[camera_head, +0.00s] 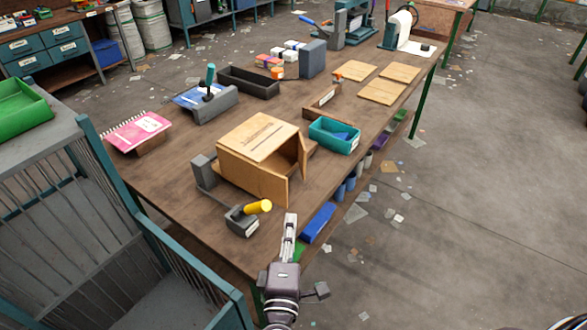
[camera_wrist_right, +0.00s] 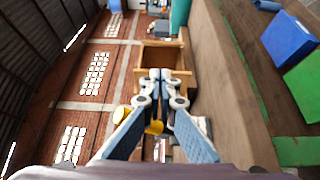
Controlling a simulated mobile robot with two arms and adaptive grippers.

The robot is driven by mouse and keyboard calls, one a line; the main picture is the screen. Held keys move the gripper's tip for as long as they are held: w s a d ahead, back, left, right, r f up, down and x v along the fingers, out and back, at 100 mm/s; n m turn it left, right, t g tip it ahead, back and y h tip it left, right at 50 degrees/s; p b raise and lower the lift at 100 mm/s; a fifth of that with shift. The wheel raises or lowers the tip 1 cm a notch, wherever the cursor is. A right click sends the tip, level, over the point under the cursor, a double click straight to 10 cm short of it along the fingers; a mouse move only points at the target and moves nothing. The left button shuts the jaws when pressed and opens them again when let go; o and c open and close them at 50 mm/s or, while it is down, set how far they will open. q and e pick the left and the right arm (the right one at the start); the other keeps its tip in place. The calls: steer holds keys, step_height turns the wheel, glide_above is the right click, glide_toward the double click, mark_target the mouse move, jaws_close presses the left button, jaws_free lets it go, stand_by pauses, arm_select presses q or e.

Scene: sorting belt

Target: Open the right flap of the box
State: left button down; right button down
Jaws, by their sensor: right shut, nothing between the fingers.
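The tan wooden box (camera_head: 252,178) stands on the brown workbench, with a plain top panel that bears faint print. A narrow flap (camera_head: 303,156) stands out at an angle at its right end. In the right wrist view the box (camera_wrist_right: 160,55) shows straight ahead of the fingers, with a hollow facing them. My right gripper (camera_head: 290,222) is at the bench's near right edge, in front of and below the box's right end, apart from the flap. Its fingers (camera_wrist_right: 161,76) are together and empty. My left gripper is not in view.
A teal bin (camera_head: 333,136) stands close to the box's right. A blue bin (camera_head: 318,223) sits under the bench's right edge. Floor to the right is mostly clear.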

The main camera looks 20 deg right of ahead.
steer(key=p, duration=0.4)
glide_toward(302, 156)
steer(key=w+f, duration=0.1)
steer(key=w, duration=0.4)
steer(key=shift+w+d+f, duration=0.25)
steer(key=shift+w+d, duration=0.35)
steer(key=shift+d, duration=0.05)
steer(key=shift+d, duration=0.1)
